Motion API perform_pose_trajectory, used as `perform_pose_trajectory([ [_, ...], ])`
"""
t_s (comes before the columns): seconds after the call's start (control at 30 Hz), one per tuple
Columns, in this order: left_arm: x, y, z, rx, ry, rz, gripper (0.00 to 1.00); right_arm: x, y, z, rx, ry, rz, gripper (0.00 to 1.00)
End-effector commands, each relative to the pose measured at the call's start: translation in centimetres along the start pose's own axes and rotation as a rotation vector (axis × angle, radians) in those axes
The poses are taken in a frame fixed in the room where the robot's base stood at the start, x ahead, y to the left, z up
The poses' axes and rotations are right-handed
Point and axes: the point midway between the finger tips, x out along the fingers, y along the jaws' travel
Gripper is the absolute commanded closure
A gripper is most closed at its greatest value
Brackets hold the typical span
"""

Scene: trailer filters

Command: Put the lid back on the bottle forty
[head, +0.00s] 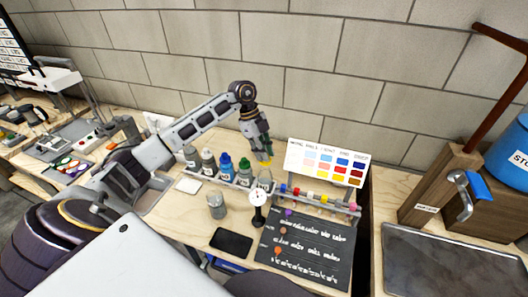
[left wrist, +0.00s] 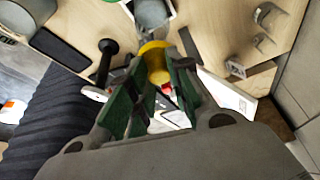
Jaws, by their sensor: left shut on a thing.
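My left gripper (head: 263,150) is above the right end of the bottle rack, fingers pointing down. It is shut on a yellow lid (head: 265,163), which also shows between the fingertips in the left wrist view (left wrist: 154,55). A pale, lidless-looking bottle (head: 265,181) stands at the rack's right end, just below the lid. A small gap or contact between them cannot be told. The number on this bottle is not readable. My right gripper is not in view.
A grey cup (head: 216,206), a black-and-white stand (head: 257,212) and a black phone-like slab (head: 231,243) lie in front. A colour chart (head: 327,160) stands at right.

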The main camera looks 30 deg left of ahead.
Motion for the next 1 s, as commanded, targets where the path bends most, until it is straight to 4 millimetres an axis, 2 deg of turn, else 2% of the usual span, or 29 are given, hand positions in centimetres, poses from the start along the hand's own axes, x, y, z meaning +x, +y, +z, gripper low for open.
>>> perform_pose_trajectory([
  [0.27, 1.5, 0.0, 0.6, 0.000, 0.001, 0.001, 0.89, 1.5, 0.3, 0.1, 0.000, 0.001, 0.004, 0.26],
  [0.6, 3.0, 0.0, 1.2, -0.001, 0.000, 0.001, 0.89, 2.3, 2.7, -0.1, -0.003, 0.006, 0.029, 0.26],
  [1.0, 4.0, 0.0, 1.6, 0.000, 0.000, 0.000, 0.89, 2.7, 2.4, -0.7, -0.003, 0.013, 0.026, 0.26],
])
